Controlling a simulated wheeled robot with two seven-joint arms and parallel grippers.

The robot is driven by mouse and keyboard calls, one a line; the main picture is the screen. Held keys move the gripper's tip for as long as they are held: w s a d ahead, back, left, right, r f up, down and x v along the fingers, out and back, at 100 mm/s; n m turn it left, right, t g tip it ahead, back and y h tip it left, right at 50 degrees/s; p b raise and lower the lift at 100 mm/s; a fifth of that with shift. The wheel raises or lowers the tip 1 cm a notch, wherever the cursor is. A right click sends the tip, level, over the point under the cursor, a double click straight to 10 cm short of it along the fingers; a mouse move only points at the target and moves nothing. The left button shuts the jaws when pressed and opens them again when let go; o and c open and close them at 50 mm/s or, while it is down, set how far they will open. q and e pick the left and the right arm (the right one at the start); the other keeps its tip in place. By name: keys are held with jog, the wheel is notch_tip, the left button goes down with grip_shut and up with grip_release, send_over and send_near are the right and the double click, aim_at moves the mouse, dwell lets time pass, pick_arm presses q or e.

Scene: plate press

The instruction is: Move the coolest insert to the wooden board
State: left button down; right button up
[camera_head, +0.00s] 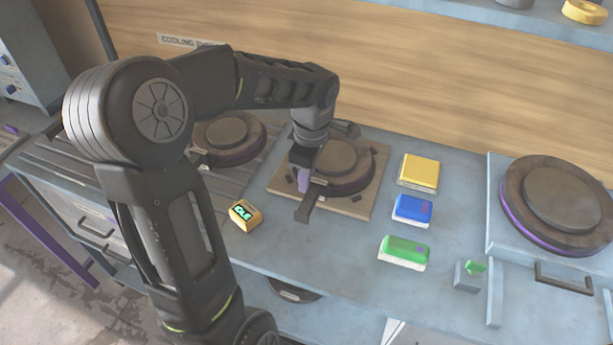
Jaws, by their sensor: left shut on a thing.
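A dark round insert (345,162) with a purple rim lies on or just above the wooden board (353,210); I cannot tell whether it touches. My left gripper (315,182) is at its near left side, shut on what looks like its dark handle (306,208). Another dark round insert (226,132) sits to the left on a grey slatted rack (262,160), partly hidden by my left arm. A larger dark round insert (563,195) with a purple rim is at the right. My right gripper is not in view.
A small yellow device (245,214) with a lit green display stands in front of the board. Yellow (419,170), blue (413,208) and green (404,251) blocks stand right of it. A wooden wall closes the back.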

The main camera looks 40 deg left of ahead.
pick_arm(q)
jog(key=c, duration=1.4)
grip_release()
jog(key=shift+f, duration=0.1)
notch_tip(320, 180, up, 12)
jog(key=shift+d+b, duration=0.3)
jog(key=shift+d, duration=0.1)
